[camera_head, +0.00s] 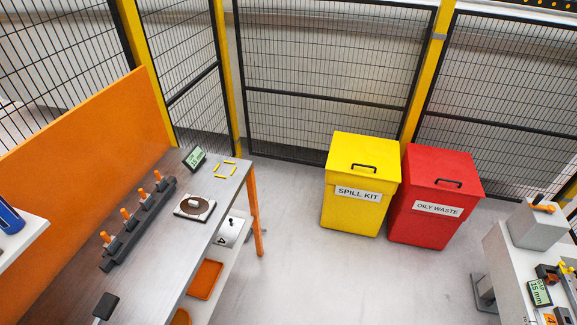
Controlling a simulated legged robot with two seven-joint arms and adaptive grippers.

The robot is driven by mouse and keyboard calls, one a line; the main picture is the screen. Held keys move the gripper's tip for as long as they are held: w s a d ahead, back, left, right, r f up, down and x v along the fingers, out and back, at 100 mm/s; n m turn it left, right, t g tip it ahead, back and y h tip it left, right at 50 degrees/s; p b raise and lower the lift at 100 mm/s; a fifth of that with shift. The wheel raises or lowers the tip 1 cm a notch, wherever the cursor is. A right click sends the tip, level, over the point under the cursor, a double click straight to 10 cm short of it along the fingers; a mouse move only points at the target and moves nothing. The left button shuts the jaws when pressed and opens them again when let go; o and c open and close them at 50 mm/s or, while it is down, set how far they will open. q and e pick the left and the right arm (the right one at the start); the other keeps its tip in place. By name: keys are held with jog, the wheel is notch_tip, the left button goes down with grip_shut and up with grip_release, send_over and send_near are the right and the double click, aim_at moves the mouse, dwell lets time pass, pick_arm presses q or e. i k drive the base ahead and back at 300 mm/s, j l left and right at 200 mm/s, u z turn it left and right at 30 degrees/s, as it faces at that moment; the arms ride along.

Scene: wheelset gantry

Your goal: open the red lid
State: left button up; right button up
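The red lid (442,170) sits flat and closed on the red bin (424,228) labelled "OILY WASTE". A dark handle (448,183) stands on top of the lid. The bin is on the floor in front of the mesh fence, right of the picture's middle. Neither of my grippers shows in the head view.
A yellow "SPILL KIT" bin (350,212) stands close on the red bin's left. A workbench (160,262) with an orange back panel (85,165) fills the left. Another table (505,262) is at the lower right. Grey floor (330,285) before the bins is clear.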

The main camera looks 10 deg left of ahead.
aim_at(434, 168)
jog(key=i+l+z, duration=0.15)
jog(key=i+l, duration=0.25)
jog(key=i+l+z, duration=0.1)
jog(key=i+l, duration=0.25)
jog(key=i, duration=0.25)
